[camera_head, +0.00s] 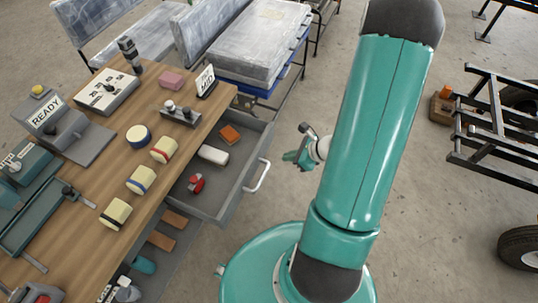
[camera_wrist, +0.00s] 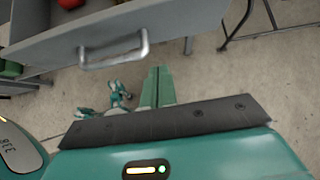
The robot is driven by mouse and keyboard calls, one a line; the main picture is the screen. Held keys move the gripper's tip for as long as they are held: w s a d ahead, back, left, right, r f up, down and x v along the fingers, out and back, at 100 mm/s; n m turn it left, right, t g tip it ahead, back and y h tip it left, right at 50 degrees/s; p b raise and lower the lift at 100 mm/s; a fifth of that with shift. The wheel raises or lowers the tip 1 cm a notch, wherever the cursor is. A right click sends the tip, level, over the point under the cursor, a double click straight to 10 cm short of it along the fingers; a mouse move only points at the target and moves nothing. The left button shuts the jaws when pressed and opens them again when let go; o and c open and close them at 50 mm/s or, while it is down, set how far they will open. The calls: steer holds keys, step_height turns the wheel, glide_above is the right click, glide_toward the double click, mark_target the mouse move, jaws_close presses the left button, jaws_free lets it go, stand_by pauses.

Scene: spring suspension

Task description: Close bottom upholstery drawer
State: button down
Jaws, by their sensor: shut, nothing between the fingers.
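A grey drawer (camera_head: 230,195) stands pulled out from the wooden-topped bench, with a pale bar handle (camera_head: 258,177) on its front. It holds an orange block, a white rounded item and a red item. A lower open grey compartment (camera_head: 185,248) with brown blocks shows nearer to me; I cannot tell which is the bottom upholstery drawer. My gripper (camera_head: 293,158) is shut and empty, to the right of the handle and apart from it. In the wrist view, the teal fingers (camera_wrist: 158,72) point toward a drawer front with a bar handle (camera_wrist: 115,50), just right of that handle.
The bench top (camera_head: 120,165) carries several padded rolls, a READY sign box (camera_head: 45,110) and small tools. A grey padded stack (camera_head: 255,40) stands behind. A dark metal frame (camera_head: 500,125) with a wheel stands at the right.

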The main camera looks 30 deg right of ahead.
mark_target(261, 156)
steer(key=w+a+f, duration=0.1)
steer(key=w, duration=0.1)
steer(key=w+a+f, duration=0.1)
steer(key=w+a, duration=0.1)
steer(key=w+a+f, duration=0.1)
steer(key=w, duration=0.1)
steer(key=shift+a+f, duration=0.2)
steer(key=shift+f, duration=0.05)
steer(key=w+a, duration=0.4)
steer(key=w, duration=0.1)
steer(key=w+a, duration=0.3)
steer(key=w, duration=0.2)
steer(key=w+a, duration=0.4)
steer(key=w, duration=0.1)
steer(key=shift+w+a, duration=0.35)
steer(key=shift+w, duration=0.05)
steer(key=shift+w+a+r, duration=0.1)
steer(key=shift+w+a, duration=0.3)
steer(key=shift+w, duration=0.15)
